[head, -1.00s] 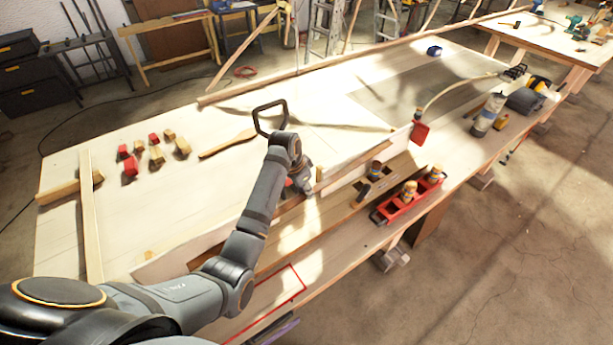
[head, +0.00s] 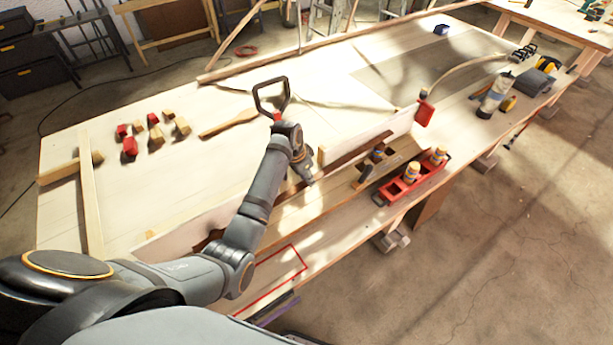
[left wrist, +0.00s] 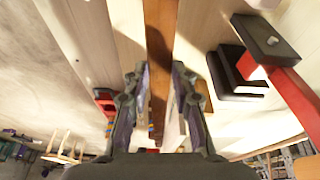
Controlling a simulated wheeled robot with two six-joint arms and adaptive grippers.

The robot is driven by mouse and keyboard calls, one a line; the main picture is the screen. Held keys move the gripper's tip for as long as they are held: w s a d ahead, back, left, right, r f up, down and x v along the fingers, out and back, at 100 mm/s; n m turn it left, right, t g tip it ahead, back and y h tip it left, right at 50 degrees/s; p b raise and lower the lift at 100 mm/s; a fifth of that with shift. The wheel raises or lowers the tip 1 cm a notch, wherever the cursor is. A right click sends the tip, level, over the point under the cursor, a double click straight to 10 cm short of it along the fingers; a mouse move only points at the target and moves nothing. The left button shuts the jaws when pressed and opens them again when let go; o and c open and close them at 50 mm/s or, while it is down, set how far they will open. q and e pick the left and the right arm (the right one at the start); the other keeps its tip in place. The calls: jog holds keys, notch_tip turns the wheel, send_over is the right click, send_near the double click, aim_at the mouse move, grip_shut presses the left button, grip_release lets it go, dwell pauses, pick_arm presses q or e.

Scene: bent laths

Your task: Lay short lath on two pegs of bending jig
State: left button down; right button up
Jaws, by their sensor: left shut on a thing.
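My left gripper (head: 306,176) is over the front part of the workbench. In the left wrist view its two fingers (left wrist: 160,100) are closed on a narrow brown lath (left wrist: 160,45), which runs straight away between them. In the head view a dark brown strip (head: 350,153), apparently this lath, shows beyond the gripper along a pale upright board (head: 385,132). My arm hides part of it. I cannot make out the jig's two pegs clearly, nor whether the lath touches them. My right gripper is not in view.
A red tray (head: 385,195) with bottles stands at the bench's front edge. Red and wooden blocks (head: 130,148) lie at left. A red outline (head: 303,267) marks the front strip. A curved lath (head: 460,72) is at right.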

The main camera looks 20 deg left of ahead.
pick_arm(q)
jog(key=shift+f, duration=0.4)
jog(key=c, duration=0.8)
grip_release()
jog(key=shift+c, duration=0.2)
jog(key=shift+p+v, duration=0.6)
jog(key=shift+v, duration=2.4)
notch_tip(320, 180, up, 7)
